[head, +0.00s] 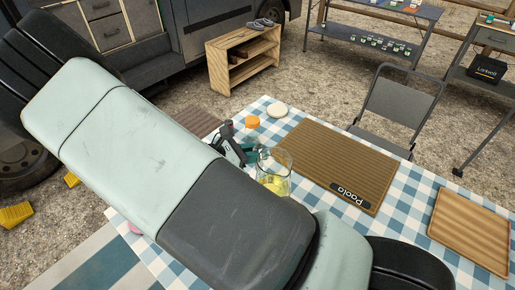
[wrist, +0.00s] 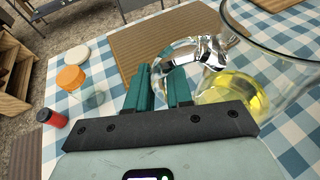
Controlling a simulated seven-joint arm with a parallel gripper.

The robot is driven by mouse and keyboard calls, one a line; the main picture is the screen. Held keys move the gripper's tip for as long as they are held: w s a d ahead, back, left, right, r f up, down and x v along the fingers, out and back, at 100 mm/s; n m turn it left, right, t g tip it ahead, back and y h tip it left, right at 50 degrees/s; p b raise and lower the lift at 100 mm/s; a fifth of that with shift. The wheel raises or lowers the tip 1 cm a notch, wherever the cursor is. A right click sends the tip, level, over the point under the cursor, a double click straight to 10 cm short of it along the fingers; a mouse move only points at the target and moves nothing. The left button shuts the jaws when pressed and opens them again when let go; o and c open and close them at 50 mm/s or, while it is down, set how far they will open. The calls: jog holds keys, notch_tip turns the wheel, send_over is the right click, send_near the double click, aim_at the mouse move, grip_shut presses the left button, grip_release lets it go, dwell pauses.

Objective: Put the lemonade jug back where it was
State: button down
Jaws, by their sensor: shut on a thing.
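The lemonade jug (head: 274,178) is clear glass with yellow liquid low inside. In the head view it stands over the checked tablecloth beside the brown mat; whether it touches the cloth I cannot tell. In the wrist view the jug (wrist: 262,75) is at the right, with its handle pointing left. My gripper (wrist: 165,85) has green fingers closed at the jug's glass handle (wrist: 190,52). In the head view my gripper (head: 250,153) is at the jug's left side, and my arm hides the cloth in front.
A brown mat labelled Paola (head: 325,165) lies right of the jug. An orange-lidded jar (wrist: 72,80), a white round lid (wrist: 76,53) and a red-topped item (wrist: 50,118) are left of my gripper. A wooden board (head: 470,230) lies farther right. A folding chair (head: 398,105) stands behind the table.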

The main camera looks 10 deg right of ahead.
jog(key=shift+f, duration=2.15)
jog(key=c, duration=1.5)
grip_release()
jog(key=shift+f, duration=0.2)
jog(key=o, duration=0.5)
